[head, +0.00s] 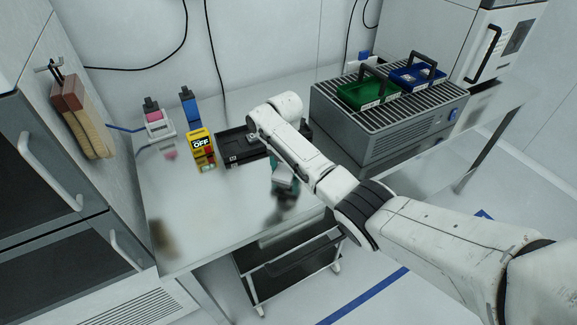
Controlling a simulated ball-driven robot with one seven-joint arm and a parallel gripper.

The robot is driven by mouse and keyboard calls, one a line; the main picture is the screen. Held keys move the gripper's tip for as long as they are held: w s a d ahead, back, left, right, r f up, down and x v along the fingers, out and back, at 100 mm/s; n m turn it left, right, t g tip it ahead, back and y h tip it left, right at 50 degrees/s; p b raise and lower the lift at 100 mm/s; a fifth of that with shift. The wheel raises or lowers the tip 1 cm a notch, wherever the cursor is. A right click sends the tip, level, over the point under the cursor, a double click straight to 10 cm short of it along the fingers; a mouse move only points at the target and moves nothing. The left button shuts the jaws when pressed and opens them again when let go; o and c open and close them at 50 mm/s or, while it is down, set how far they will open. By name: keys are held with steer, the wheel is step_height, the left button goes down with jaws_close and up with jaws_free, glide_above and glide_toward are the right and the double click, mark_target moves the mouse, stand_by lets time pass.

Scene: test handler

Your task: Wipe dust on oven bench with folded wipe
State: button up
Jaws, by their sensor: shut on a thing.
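The oven bench (215,225) is a pale, glossy table top along the wall. A blurred brown-grey patch (163,240) lies near its front left corner; I cannot tell whether it is dust or a reflection. My gripper (287,200) points down over the front middle of the bench, partly behind my arm. Its dark fingers are shut, with a blurred dark area on the bench just below. The folded wipe cannot be made out clearly; what is between the fingers is too small and hidden. I cannot tell whether it touches the bench.
A yellow "OFF" box (201,149), a pink-labelled bottle (158,124), a blue-topped item (189,106) and a black tray (238,148) stand at the back. A grey slatted unit (375,135) carries green (368,92) and blue (418,77) bins.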

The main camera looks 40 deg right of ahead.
steer(key=shift+s+d+r+p, duration=0.15)
steer(key=shift+s+d+p, duration=0.4)
steer(key=shift+s+p, duration=0.2)
steer(key=shift+s+d+f+p, duration=0.2)
steer(key=shift+s+d+p, duration=0.1)
steer(key=shift+s+d, duration=0.3)
steer(key=shift+w+a+f+b, duration=0.25)
steer(key=shift+w+a+b, duration=0.2)
steer(key=shift+w+b, duration=0.15)
steer(key=shift+w+a+b, duration=0.3)
steer(key=shift+w+a, duration=0.45)
steer(key=shift+a, duration=0.2)
steer(key=shift+s+d+r, duration=0.1)
